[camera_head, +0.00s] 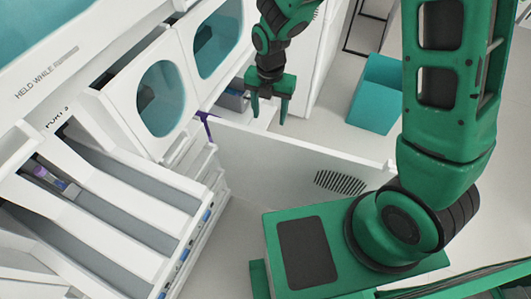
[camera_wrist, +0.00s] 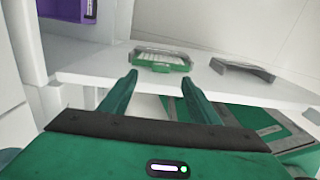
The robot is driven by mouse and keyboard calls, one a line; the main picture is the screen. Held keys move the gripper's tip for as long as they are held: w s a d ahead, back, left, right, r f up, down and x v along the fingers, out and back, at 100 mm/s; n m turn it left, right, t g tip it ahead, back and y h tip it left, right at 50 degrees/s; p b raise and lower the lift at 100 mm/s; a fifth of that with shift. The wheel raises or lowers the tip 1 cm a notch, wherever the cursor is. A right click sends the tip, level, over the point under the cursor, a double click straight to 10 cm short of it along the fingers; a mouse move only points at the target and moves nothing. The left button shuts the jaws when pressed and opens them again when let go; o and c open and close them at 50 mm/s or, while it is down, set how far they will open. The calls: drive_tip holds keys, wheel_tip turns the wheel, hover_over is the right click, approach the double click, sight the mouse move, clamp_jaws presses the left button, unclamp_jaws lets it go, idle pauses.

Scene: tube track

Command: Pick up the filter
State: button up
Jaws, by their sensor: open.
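A small flat piece with a green frame and a pale ribbed top, which looks like the filter (camera_wrist: 161,58), lies on a white shelf in the wrist view. It is just beyond my gripper (camera_wrist: 159,78), roughly centred between the fingertips in the picture. My gripper's two green fingers are apart, with nothing between them. In the head view my gripper (camera_head: 269,110) points down by the white cabinet's far end. I cannot make out the filter in that view.
A grey, low curved piece (camera_wrist: 243,68) lies right of the filter on the white shelf (camera_wrist: 205,85). A purple-framed part (camera_wrist: 72,10) is at upper left. A white panel (camera_head: 270,150) stands near my gripper in the head view, and a teal block (camera_head: 378,95) stands to its right.

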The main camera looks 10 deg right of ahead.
drive_tip(key=shift+s+f, duration=0.2)
drive_tip(key=shift+f, duration=2.45)
drive_tip(key=shift+s+f, duration=0.15)
drive_tip(key=shift+f, duration=2.5)
drive_tip(key=c, duration=1.2)
